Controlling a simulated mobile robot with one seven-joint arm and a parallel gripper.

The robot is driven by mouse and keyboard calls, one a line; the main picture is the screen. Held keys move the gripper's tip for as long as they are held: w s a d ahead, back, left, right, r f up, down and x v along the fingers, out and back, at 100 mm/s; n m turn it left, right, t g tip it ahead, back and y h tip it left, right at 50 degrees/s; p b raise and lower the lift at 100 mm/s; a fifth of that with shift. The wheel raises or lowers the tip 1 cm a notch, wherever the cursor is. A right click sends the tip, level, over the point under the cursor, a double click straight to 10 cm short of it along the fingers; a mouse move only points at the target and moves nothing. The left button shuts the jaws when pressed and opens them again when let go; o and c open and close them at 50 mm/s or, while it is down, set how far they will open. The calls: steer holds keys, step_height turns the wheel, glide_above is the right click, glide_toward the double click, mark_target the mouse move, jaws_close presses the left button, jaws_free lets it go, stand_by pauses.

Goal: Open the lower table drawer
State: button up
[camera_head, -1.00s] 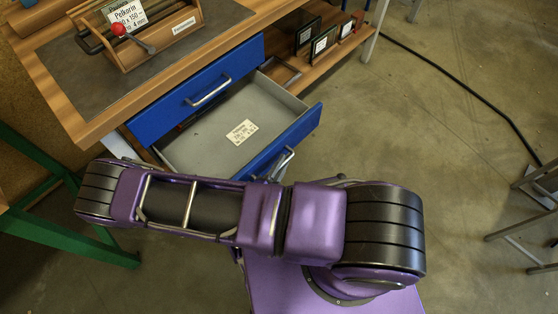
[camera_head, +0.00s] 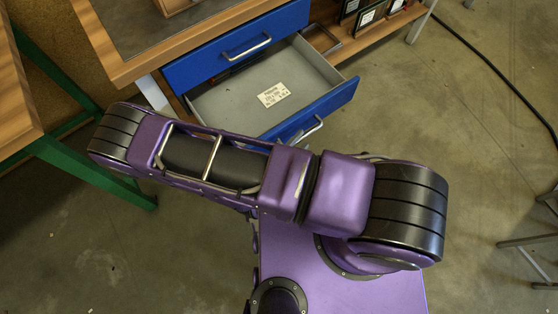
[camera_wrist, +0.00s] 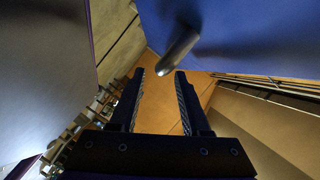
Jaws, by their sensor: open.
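The lower table drawer (camera_head: 225,108) is pulled out in the head view, with its grey inside and a white label (camera_head: 273,94) showing. Its blue front (camera_head: 335,102) carries a metal handle (camera_head: 304,132), partly hidden by my arm. My gripper is hidden in the head view. In the wrist view my gripper (camera_wrist: 160,72) is open, with nothing held. A bar handle (camera_wrist: 178,50) on a blue front (camera_wrist: 245,35) shows just above the fingertips; its lower end lies between them in the picture. I cannot tell the depth gap.
The upper blue drawer (camera_head: 235,48) is shut. The wooden tabletop (camera_head: 110,58) lies above it. A green-legged table (camera_head: 90,170) stands at the left. Framed items (camera_head: 370,12) stand on the lower shelf.

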steer(key=v, duration=1.2)
steer(key=shift+s+a, duration=0.2)
steer(key=shift+r, duration=0.1)
